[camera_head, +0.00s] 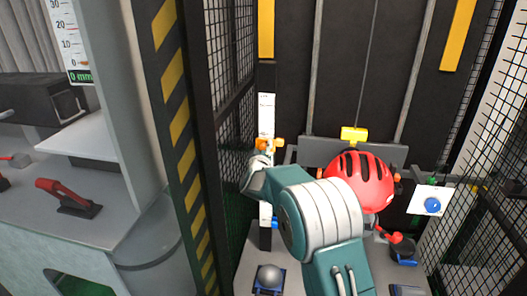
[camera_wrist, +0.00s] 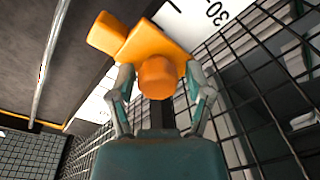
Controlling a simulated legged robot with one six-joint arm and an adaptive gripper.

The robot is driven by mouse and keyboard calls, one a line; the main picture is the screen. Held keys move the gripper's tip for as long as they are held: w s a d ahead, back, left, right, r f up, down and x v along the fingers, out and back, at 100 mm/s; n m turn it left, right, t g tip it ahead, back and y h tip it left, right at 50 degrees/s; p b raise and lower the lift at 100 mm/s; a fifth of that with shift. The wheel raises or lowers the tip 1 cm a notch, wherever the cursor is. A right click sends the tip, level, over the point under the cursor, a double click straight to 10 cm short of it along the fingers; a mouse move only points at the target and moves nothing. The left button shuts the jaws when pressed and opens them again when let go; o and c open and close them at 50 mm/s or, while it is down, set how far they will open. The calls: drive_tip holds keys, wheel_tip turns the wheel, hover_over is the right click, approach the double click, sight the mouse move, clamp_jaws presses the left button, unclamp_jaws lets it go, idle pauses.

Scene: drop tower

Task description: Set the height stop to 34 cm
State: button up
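The orange height stop (camera_head: 275,143) sits on a white vertical scale (camera_head: 266,112) at the left of the drop tower. In the wrist view the stop (camera_wrist: 150,48) has a round orange knob (camera_wrist: 157,77) facing me. My gripper (camera_wrist: 160,72) is open, with one finger on each side of the knob and small gaps visible. I cannot tell whether the fingertips touch the stop's body behind it. In the head view my gripper (camera_head: 262,158) is at the stop. The scale's "30" (camera_wrist: 215,13) shows in the wrist view; the exact setting cannot be read.
A red helmet (camera_head: 362,180) hangs beside my arm, below a yellow block (camera_head: 354,134). Mesh walls (camera_head: 232,60) flank the tower. A striped post (camera_head: 178,120) stands left. A blue button (camera_head: 432,205) is at right. A bench (camera_head: 95,220) with a red-handled tool is outside.

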drive_tip(key=shift+s, duration=0.1)
idle(0.3)
drive_tip(key=s+a, duration=0.1)
drive_tip(key=s, duration=1)
drive_tip(key=shift+s+a, duration=0.25)
drive_tip(key=shift+s, duration=0.1)
drive_tip(key=s+d+r+m+g+y, duration=0.1)
drive_tip(key=s+d+r+g+y, duration=0.1)
drive_tip(key=s+d+r, duration=0.3)
drive_tip(key=s+d+r+m+g+y, duration=0.1)
drive_tip(key=s+r+g+y, duration=0.15)
drive_tip(key=s, duration=0.45)
drive_tip(key=s+d+f+m+g+h, duration=0.1)
drive_tip(key=s+d+f+m+g, duration=0.1)
drive_tip(key=s, duration=1.2)
drive_tip(key=s+d+f+m+g+h, duration=0.1)
drive_tip(key=s+d+f+m+g, duration=0.1)
drive_tip(key=s+d+g, duration=0.4)
drive_tip(key=s+d+m, duration=0.1)
drive_tip(key=s+d, duration=0.2)
drive_tip(key=s, duration=0.4)
drive_tip(key=shift+s+m+h, duration=0.35)
drive_tip(key=shift+s+m, duration=0.05)
